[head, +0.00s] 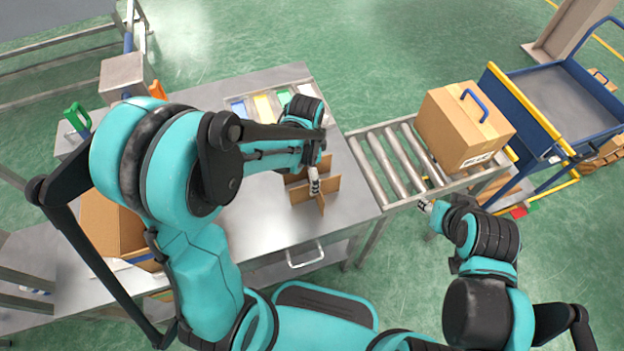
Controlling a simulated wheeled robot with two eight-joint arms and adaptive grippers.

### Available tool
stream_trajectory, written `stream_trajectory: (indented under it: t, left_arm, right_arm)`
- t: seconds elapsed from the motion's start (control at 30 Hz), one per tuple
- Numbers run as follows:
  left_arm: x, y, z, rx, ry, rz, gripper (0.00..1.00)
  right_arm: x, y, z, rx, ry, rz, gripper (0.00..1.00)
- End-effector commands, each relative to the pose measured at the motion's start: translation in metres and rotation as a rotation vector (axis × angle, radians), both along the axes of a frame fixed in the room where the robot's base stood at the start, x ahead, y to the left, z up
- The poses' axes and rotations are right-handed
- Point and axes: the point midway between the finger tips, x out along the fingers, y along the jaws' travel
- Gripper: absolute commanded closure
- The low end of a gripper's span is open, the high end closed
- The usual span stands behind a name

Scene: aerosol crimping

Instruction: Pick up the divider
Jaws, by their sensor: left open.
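The divider (330,184) is a brown cardboard piece of crossed panels. It stands upright on the grey metal table, near its right end. My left gripper (315,188) is open and reaches down over the middle of the divider. Its fingertips are close to the crossed panels; I cannot tell whether they touch. My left arm hides the far part of the divider. My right gripper (424,205) is beside the near edge of the roller conveyor, away from the divider. It is too small to tell whether it is open.
A closed cardboard box (450,135) with a blue handle sits on the roller conveyor (378,170). A blue cart (550,100) stands at the right. An open cardboard box (105,225) is at the left, partly behind my arm. Coloured strips (262,106) lie at the table's back.

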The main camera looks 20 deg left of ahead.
Motion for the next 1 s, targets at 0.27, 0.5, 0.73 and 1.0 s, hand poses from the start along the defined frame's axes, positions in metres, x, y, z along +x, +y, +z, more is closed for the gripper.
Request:
stream_trajectory:
  t: [0.27, 0.5, 0.73, 1.0]
  left_arm:
    - [0.001, 0.001, -0.021, 0.0, 0.0, 0.002, 0.09]
    - [0.005, 0.004, -0.058, 0.001, -0.001, 0.002, 0.09]
    - [0.005, 0.004, -0.063, 0.001, -0.001, 0.002, 0.09]
    - [0.005, 0.004, -0.063, 0.001, -0.001, 0.002, 0.62]
  right_arm:
    - [0.0, 0.0, -0.011, 0.0, 0.0, 0.0, 0.6]
    - [0.0, 0.0, -0.032, 0.0, 0.0, 0.0, 0.6]
    - [0.0, 0.0, -0.032, 0.0, 0.0, 0.0, 0.6]
    - [0.0, 0.0, -0.032, 0.0, 0.0, 0.0, 0.6]
